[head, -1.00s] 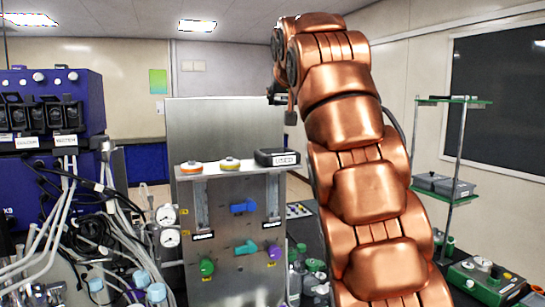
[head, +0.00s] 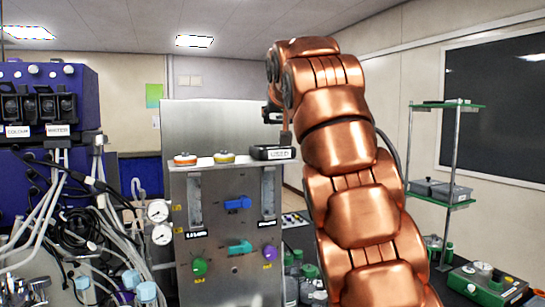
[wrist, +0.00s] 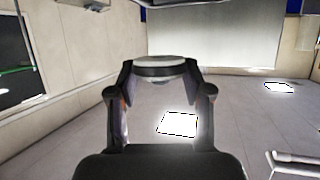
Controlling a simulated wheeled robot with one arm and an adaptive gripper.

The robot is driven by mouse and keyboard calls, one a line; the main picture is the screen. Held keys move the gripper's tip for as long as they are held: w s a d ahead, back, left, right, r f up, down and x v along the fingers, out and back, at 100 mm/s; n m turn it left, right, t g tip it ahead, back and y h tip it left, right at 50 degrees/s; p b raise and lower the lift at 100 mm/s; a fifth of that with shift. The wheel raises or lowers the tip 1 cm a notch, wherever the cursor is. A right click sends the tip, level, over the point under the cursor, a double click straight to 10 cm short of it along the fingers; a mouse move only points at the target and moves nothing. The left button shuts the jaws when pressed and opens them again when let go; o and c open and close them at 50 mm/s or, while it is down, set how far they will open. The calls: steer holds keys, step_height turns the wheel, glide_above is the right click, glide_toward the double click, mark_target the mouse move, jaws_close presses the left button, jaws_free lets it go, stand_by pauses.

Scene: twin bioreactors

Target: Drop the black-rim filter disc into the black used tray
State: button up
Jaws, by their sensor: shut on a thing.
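The black used tray (head: 272,154) sits at the right end of the shelf on top of the metal panel, its white label facing me. The black-rim filter disc (wrist: 160,66), with a pale face, is between my fingertips in the wrist view. My gripper (wrist: 160,74) is shut on its rim from both sides. The disc cannot be made out there, nor can the inside of the tray. The tray does not show clearly in the wrist view.
An orange-rimmed disc (head: 185,160) and a yellow-rimmed disc (head: 224,157) lie on the same shelf, left of the tray. A steel back plate (head: 210,125) rises behind it. A glass-shelved rack (head: 449,200) stands at the right. Tubing crowds the left.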

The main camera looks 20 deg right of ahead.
steer(key=o, duration=0.9)
steer(key=shift+s, duration=0.15)
steer(key=v, duration=1.1)
steer(key=shift+s+a+r, duration=0.15)
steer(key=shift+s+r, duration=0.1)
steer(key=shift+s, duration=0.05)
